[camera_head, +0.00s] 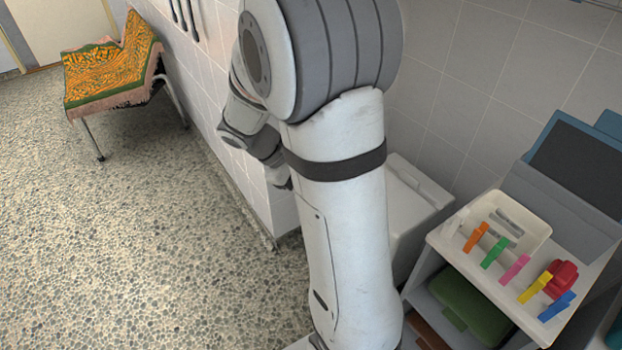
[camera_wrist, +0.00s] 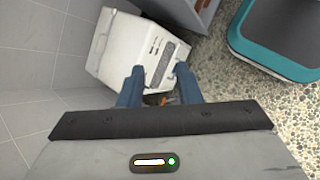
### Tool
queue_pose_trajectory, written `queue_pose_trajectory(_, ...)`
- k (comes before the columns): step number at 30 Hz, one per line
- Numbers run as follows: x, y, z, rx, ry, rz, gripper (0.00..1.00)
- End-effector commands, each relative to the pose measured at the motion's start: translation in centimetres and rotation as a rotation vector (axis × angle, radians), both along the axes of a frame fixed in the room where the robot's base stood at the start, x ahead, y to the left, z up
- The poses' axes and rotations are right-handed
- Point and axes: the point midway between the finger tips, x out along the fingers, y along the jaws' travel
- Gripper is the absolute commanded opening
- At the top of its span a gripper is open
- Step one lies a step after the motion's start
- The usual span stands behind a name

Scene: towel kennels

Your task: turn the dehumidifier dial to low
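The dehumidifier is most likely the white box (camera_wrist: 120,45) in the wrist view, with a dark grey panel (camera_wrist: 157,62) and slots on one face. It stands against the tiled wall, and part of it shows behind my arm in the head view (camera_head: 425,190). I cannot make out its dial or the dial's setting. My gripper (camera_wrist: 160,69) is open in the wrist view, its two dark blue fingers apart with nothing visibly held. The fingertips overlap the panel side of the box in the picture; I cannot tell if they touch it.
A white shelf unit (camera_head: 463,248) stands right of the box, with a tray (camera_head: 540,232), coloured clothes pegs and a red item on top. A teal-rimmed grey object (camera_wrist: 285,30) stands on the pebbled floor. A bench with a patterned towel (camera_head: 110,72) is far left. Floor between is clear.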

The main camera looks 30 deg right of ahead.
Motion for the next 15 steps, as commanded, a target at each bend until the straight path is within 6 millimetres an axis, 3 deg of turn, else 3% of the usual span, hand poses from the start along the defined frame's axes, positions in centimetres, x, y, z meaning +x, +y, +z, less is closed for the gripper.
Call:
queue_pose_trajectory(1,1.2,-1.3,-3.4,-0.047,0.066,0.035,0.31)
queue_pose_trajectory(8,6.6,-6.7,-12.9,-0.274,0.327,0.227,0.31)
queue_pose_trajectory(15,12.1,-10.8,-24.8,-0.494,0.569,0.451,0.31)
